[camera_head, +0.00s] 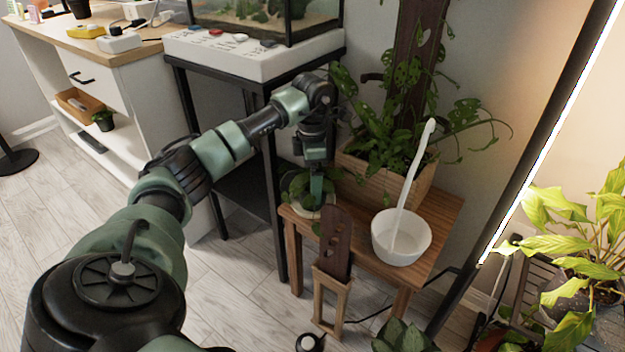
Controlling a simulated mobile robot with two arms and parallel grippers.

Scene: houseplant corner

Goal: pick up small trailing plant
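A small trailing plant (297,184) with green leaves sits in a pale round pot (313,212) at the left end of a small wooden table (440,222). My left gripper (316,190) points straight down over this plant, its fingertip end among the leaves at the pot. Only one green finger shows clearly, so I cannot tell whether it is open, shut or touching the pot. The leaves and the gripper hide part of the pot. My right gripper is not in view.
A wooden planter (388,183) with a large leafy plant stands close behind, right of my gripper. A white bowl-shaped vessel (401,240) with a long spout or handle stands on the table. A brown slotted wooden piece (336,240) rises in front. An aquarium stand (255,62) is behind left.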

